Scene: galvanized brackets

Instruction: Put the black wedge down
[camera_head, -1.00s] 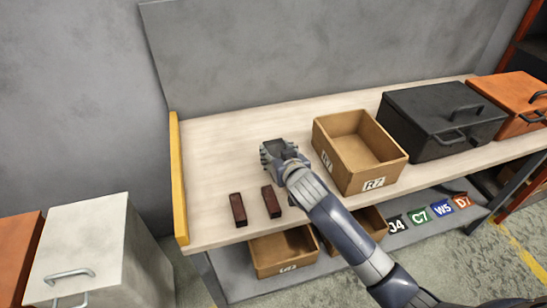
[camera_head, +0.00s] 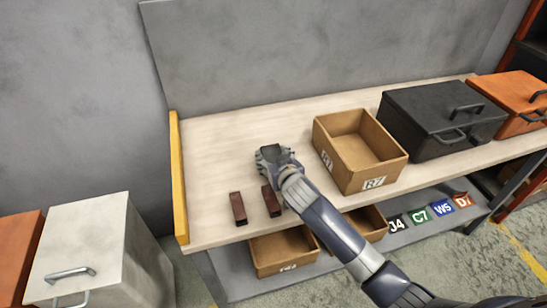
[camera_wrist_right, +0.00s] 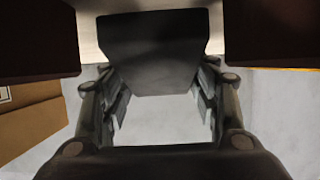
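The black wedge (camera_head: 271,151) is at the tip of my right gripper (camera_head: 273,157) in the head view, over the pale workbench. The right wrist view shows the wedge (camera_wrist_right: 153,50) as a dark block between the two fingers of the right gripper (camera_wrist_right: 160,98). The fingers lie along both its sides and appear shut on it. Whether its underside touches the bench cannot be told. My left gripper is not in view.
Two dark red-brown blocks (camera_head: 238,209) (camera_head: 271,201) lie just in front of the gripper. An open cardboard box (camera_head: 368,182) marked R7 stands to the right, with a black case (camera_head: 432,145) beyond it. The bench (camera_head: 215,145) is clear left of and behind the gripper.

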